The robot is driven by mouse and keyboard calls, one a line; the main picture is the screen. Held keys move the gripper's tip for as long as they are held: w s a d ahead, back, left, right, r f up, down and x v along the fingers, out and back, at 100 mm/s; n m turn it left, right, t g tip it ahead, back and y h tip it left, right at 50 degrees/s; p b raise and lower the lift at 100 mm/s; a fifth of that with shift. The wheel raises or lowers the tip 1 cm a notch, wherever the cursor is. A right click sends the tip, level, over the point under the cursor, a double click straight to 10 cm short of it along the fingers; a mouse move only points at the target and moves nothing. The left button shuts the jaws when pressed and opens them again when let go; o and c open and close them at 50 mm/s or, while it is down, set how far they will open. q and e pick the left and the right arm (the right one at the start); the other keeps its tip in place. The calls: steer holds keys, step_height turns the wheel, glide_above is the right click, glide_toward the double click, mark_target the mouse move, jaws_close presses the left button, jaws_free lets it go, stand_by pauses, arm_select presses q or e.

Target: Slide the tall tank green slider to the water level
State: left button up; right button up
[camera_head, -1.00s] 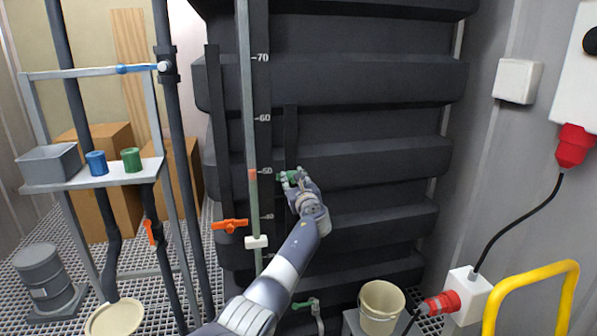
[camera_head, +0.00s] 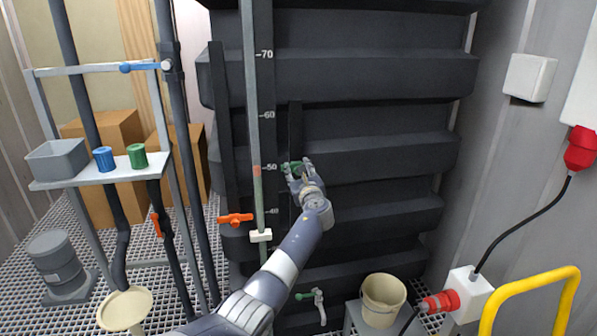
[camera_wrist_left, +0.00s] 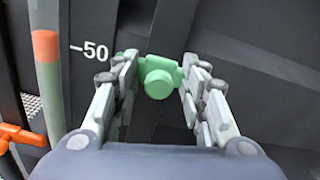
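The green slider (camera_head: 292,166) sits on a dark vertical rail on the tank, near the 50 mark. The sight tube (camera_head: 253,110) stands left of the scale. Its orange band (camera_head: 257,170) is close to the 50 mark, and greenish tube shows below it. My right gripper is not in view.
An orange valve handle (camera_head: 235,219) and a white block (camera_head: 261,235) are low by the tube. Another green-handled valve (camera_head: 305,296) and a beige bucket (camera_head: 382,299) are below. A yellow rail (camera_head: 530,282) is at the right.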

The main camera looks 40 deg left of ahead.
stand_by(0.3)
arm_select(q)
steer(key=v, duration=1.2)
steer(key=shift+w+f, duration=0.1)
steer(key=shift+f, duration=0.05)
